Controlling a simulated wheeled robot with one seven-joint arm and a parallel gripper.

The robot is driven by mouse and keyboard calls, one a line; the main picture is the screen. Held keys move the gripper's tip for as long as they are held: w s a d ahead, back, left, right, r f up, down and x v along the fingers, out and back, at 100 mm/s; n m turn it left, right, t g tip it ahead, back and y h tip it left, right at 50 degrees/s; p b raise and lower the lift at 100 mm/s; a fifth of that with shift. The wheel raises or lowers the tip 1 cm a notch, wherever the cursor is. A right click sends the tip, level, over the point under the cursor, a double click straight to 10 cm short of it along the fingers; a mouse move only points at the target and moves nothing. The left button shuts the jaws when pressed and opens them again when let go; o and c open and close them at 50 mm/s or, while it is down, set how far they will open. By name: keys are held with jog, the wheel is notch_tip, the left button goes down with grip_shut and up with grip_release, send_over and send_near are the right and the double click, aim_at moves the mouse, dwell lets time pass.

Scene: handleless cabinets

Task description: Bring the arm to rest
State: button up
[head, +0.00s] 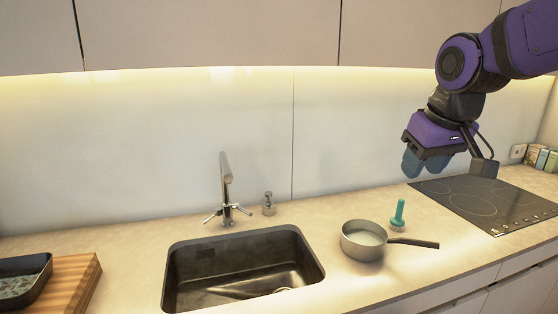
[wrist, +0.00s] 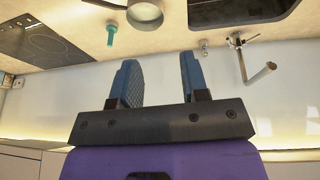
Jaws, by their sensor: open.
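My arm (head: 515,45) is purple and black and reaches in from the upper right in the head view. My gripper (head: 425,165) hangs in the air above the counter, over the left edge of the cooktop. Its two blue fingers stand apart in the wrist view (wrist: 160,82), with nothing between them. The gripper touches nothing that I can see.
A pan (head: 364,241) and a teal-handled tool (head: 398,215) stand on the counter (head: 335,195), left of the cooktop (head: 480,203). The sink (head: 243,268) and faucet (head: 227,190) are mid-left. Upper cabinets (head: 210,32) hang above. Several boxes (head: 541,157) stand far right.

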jog(key=s+d+f+m, duration=0.1)
jog(key=s+d, duration=0.1)
jog(key=s, duration=0.6)
jog(key=s+d+f+m+t, duration=0.1)
jog(key=s+d, duration=0.2)
jog(key=s, duration=0.5)
jog(key=shift+s+d+m, duration=0.15)
jog(key=shift+m, duration=0.25)
